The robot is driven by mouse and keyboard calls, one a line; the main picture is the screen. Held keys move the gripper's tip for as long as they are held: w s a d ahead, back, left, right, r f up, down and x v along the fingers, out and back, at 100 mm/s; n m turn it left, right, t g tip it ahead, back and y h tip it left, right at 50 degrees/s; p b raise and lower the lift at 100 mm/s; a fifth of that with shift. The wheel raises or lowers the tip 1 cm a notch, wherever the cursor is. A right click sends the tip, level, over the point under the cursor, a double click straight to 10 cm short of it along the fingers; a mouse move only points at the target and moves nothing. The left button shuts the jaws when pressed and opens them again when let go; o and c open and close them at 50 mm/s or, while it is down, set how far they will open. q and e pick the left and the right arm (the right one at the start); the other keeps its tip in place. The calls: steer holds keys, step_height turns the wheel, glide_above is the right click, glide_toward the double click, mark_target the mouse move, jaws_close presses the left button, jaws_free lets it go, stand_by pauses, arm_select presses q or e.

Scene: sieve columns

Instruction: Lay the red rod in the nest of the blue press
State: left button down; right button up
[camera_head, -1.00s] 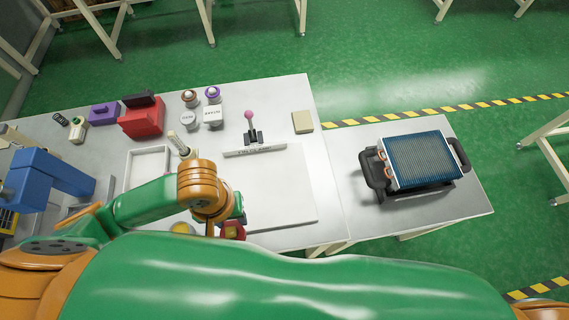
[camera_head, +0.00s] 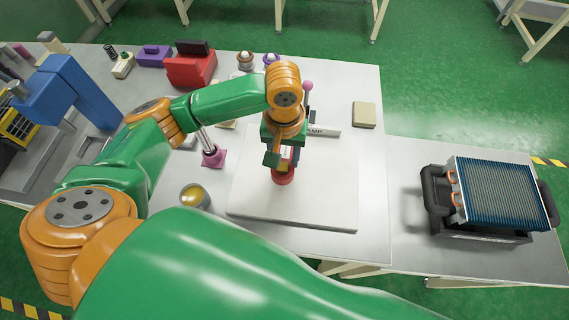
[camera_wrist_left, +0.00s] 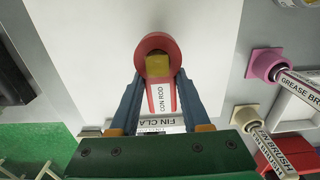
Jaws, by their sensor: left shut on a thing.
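The red rod (camera_wrist_left: 155,44), a red ring with a shank marked CON ROD, is between the blue fingers of my left gripper (camera_wrist_left: 160,80), which is shut on it. A yellow patch shows inside the ring; I cannot tell what it is. In the head view the left gripper (camera_head: 281,158) points down over the white board, with the rod's red end (camera_head: 283,177) low between its fingers. I cannot tell whether the rod touches the board. The blue press (camera_head: 72,88) stands at the far left of the table. Its nest is not clearly visible. My right gripper is out of view.
The white board (camera_head: 250,209) has a clamp with a pink knob (camera_head: 308,86) behind it. A cup with yellow contents (camera_head: 195,196) and a brush in a pink holder (camera_head: 213,157) stand between board and press. A finned block (camera_head: 500,193) is on the right table.

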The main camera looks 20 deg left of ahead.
mark_target(285, 158)
arm_select(q)
steer(key=shift+w+f, duration=0.15)
steer(key=shift+f, duration=1.55)
steer(key=shift+f, duration=0.1)
steer(key=shift+c, duration=1.8)
jaws_free()
